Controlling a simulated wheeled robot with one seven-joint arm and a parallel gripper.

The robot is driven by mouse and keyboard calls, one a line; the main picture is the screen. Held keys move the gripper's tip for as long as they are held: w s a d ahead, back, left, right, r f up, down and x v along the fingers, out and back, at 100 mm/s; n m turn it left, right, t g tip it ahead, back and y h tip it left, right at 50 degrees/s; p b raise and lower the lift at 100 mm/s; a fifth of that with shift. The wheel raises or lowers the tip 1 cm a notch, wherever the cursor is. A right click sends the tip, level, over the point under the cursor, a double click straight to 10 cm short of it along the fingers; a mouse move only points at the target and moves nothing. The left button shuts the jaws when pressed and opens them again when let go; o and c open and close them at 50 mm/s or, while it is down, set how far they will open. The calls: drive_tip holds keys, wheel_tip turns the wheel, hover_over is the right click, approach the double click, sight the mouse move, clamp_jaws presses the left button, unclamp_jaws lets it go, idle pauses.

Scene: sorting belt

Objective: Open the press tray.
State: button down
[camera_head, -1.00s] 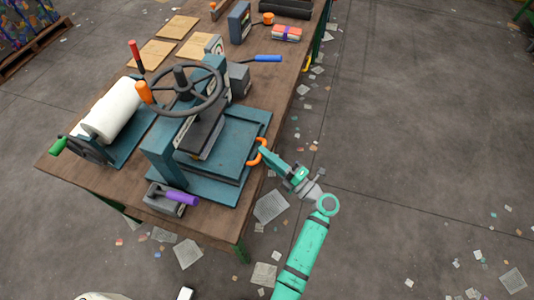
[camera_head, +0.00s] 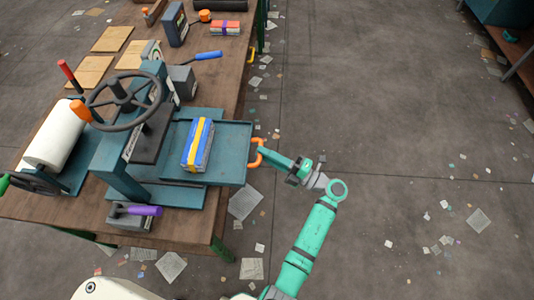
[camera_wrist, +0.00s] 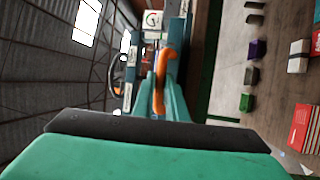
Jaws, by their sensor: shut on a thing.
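The blue-green press (camera_head: 120,165) stands on the workbench with a dark handwheel on top. Its flat tray (camera_head: 228,160) is slid out to the right of the press, toward the bench edge. A blue, white and yellow bale (camera_head: 198,145) lies on the tray. The tray's orange handle (camera_head: 256,153) is at its right edge. My gripper (camera_head: 264,153) is shut on this handle from the right. In the wrist view the orange handle (camera_wrist: 160,75) shows between my fingers.
Brown boards (camera_head: 110,40) and a red block (camera_head: 225,28) lie farther back. The floor right of the bench (camera_head: 400,110) is open, with scattered paper.

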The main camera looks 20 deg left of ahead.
idle(0.3)
drive_tip(key=c, duration=2)
unclamp_jaws()
drive_tip(key=shift+c, duration=0.2)
drive_tip(key=shift+d, duration=0.1)
drive_tip(key=v, duration=1)
drive_tip(key=shift+d, duration=0.35)
drive_tip(key=shift+f, duration=0.1)
